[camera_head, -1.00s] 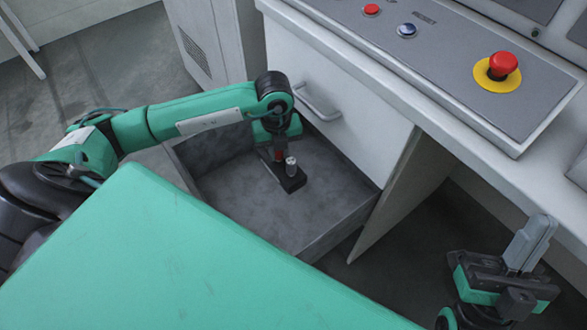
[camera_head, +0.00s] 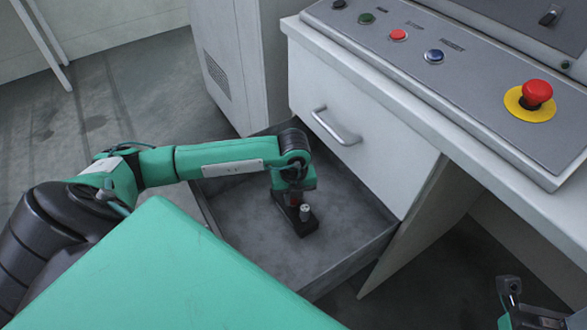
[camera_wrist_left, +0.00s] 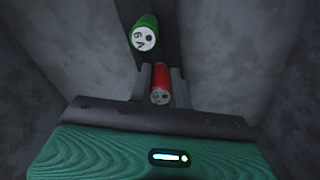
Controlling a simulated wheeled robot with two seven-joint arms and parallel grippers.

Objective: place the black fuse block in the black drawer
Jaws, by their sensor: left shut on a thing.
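The black fuse block (camera_head: 303,226) is inside the open drawer (camera_head: 357,260), whose inside looks dark grey. The block seems low over the drawer floor; I cannot tell whether it touches it. My left gripper (camera_head: 294,200) reaches down into the drawer and is shut on the block. In the left wrist view, a red fuse (camera_wrist_left: 160,84) sits between the fingers, and a green fuse (camera_wrist_left: 145,35) stands farther along the black block (camera_wrist_left: 172,50). My right gripper (camera_head: 525,312) is partly cut off at the lower right, and its jaws are unclear.
A white closed drawer front with a metal handle (camera_head: 336,127) is above the open drawer. A control panel (camera_head: 470,95) with buttons and a red emergency stop (camera_head: 537,94) overhangs at the right. A grey vented cabinet (camera_head: 235,65) stands behind. Drawer floor around the block is bare.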

